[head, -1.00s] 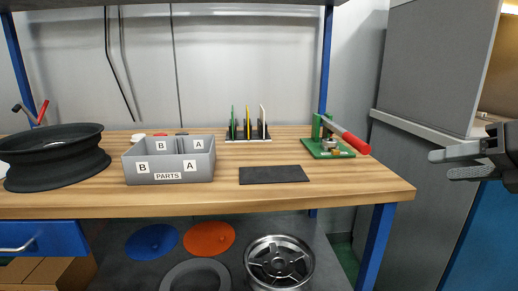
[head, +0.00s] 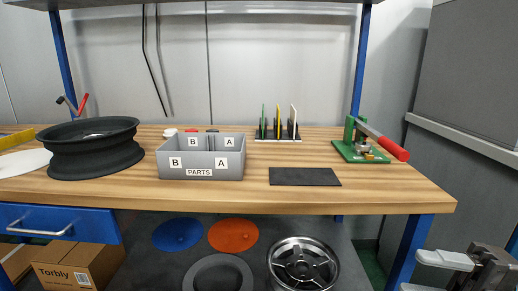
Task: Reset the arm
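My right gripper (head: 432,272) is low at the bottom right corner of the head view, in front of and below the right end of the workbench (head: 400,195). Its two pale fingers are apart, with nothing between them. My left gripper does not show in the head view.
On the bench are a black wheel rim (head: 90,148), a grey PARTS bin (head: 200,158), a dark mat (head: 304,177), a rack of coloured plates (head: 278,130) and a green press with a red handle (head: 365,142). Below are a silver wheel (head: 302,264) and a cardboard box (head: 78,265).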

